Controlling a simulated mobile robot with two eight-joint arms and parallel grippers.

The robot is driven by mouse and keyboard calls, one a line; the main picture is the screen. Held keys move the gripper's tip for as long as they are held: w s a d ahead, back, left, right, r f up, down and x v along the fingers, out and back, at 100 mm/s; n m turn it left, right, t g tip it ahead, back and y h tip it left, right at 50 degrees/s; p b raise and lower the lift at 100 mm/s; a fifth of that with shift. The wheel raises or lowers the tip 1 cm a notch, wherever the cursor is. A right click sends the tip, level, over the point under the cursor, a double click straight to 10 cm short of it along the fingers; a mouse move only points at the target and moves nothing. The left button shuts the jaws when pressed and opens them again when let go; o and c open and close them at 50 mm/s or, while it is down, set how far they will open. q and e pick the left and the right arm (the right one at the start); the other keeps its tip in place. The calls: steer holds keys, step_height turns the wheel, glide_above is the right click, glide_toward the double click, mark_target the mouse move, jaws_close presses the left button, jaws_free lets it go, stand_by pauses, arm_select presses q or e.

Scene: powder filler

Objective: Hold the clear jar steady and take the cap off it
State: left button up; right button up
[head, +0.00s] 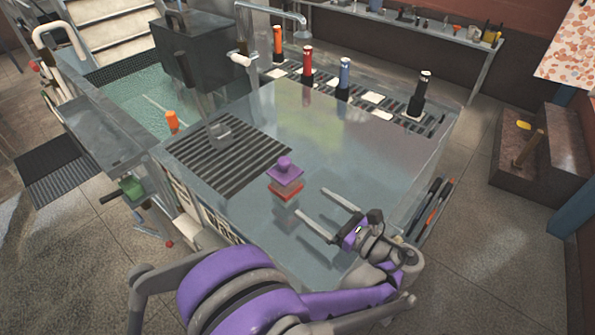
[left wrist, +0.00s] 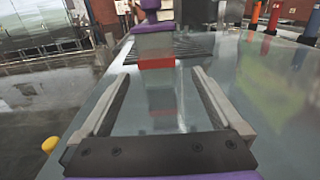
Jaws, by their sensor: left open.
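The clear jar (head: 287,180) stands upright on the shiny metal table, with a purple knobbed cap (head: 284,163) on top and a red band at its base. In the left wrist view the jar (left wrist: 154,45) stands straight ahead, beyond the fingertips, and its purple cap (left wrist: 151,27) is cut by the top edge. My left gripper (head: 310,201) is open and empty, low over the table on the jar's right side, with its fingers pointing at the jar. A gap shows between fingertips and jar. My right gripper is not in view.
A dark slatted grate (head: 228,158) lies left of the jar. Several coloured cylinders stand along the back edge, including a red one (head: 307,66) and a blue one (head: 344,78). A tap (head: 270,12) and a sink (head: 140,95) are at the back left. The table's right half is clear.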

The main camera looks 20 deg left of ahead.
mark_target(294, 189)
arm_select(q)
steer(key=shift+a+r, duration=0.2)
steer(key=a, duration=0.2)
steer(key=shift+s+a+r+p, duration=0.2)
steer(key=shift+a+r+p, duration=0.05)
steer(key=shift+a+p, duration=0.1)
steer(key=shift+x, duration=1)
steer(key=shift+w+a+f, duration=0.1)
steer(key=shift+w+f, duration=0.05)
steer(key=shift+w, duration=0.25)
steer(key=x, duration=0.1)
steer(key=p+x, duration=0.1)
steer(key=x, duration=0.2)
steer(key=shift+w+a+r+p, duration=0.1)
steer(key=shift+w+r+p, duration=0.15)
steer(key=shift+r+p, duration=0.1)
steer(key=shift+w+a+f, duration=0.2)
steer(key=shift+w+a, duration=0.05)
steer(key=shift+a, duration=0.05)
steer(key=shift+s, duration=0.1)
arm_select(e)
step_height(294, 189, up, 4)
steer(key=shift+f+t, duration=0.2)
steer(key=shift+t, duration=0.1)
arm_select(q)
steer(key=shift+s, duration=0.1)
steer(key=shift+c, duration=0.2)
